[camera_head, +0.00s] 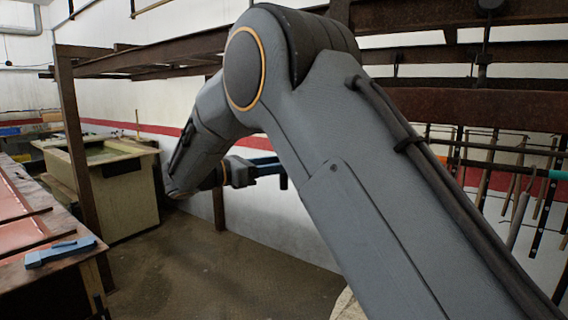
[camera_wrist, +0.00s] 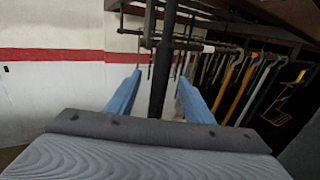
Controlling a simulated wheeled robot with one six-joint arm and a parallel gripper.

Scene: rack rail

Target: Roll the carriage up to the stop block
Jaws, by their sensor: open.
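My gripper (camera_wrist: 160,77) is open in the wrist view, with its two blue fingers spread apart. A dark upright bar (camera_wrist: 162,62) shows between the fingers and runs up out of the frame; I cannot tell whether either finger touches it. I cannot tell whether this bar belongs to the carriage. A dark horizontal rail (camera_wrist: 190,44) crosses near the top. In the head view my gripper (camera_head: 268,170) is small and partly hidden behind my own arm. I cannot pick out the carriage or the stop block with certainty in either view.
Several long tools, including a yellow one (camera_wrist: 232,92), hang at the right of the wrist view. In the head view, rusty beams (camera_head: 150,55) run overhead. A pale bin (camera_head: 125,190) and a workbench with a blue object (camera_head: 60,251) stand at left. Floor (camera_head: 215,275) between is clear.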

